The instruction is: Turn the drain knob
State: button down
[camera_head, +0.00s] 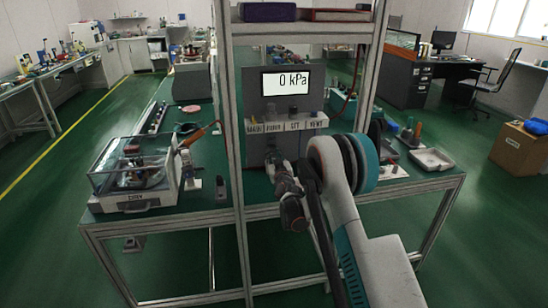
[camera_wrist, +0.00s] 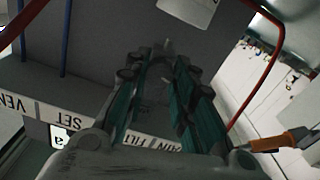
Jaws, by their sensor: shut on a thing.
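The grey console (camera_head: 283,92) stands on the green bench, and its display reads 0 kPa. A pale strip (camera_head: 290,124) on it carries the labels DRAIN, FILL, SET and VENT. In the wrist view these labels are upside down, with DRAIN (camera_wrist: 178,146) partly covered by my fingers. My gripper (camera_head: 274,164) is at the console's front, below the left part of the strip. In the wrist view my gripper (camera_wrist: 163,58) has its two fingers closed in on a small grey part, the drain knob (camera_wrist: 167,45). The fingers hide most of it.
A clear-sided case (camera_head: 133,172) stands on the bench to the left. A frame post (camera_head: 231,150) rises close left of my gripper. An orange-handled tool (camera_wrist: 277,141) is near my fingers in the wrist view. A white tray (camera_head: 431,159) lies at the right.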

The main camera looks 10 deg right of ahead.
jog(key=shift+m, duration=0.3)
jog(key=m, duration=0.3)
jog(key=shift+m, duration=0.3)
jog(key=m, duration=0.3)
jog(key=shift+m, duration=0.3)
jog(key=m, duration=0.6)
jog(key=shift+m, duration=0.4)
jog(key=c, duration=1.3)
grip_release()
jog(key=shift+c, duration=0.2)
jog(key=shift+s, duration=0.1)
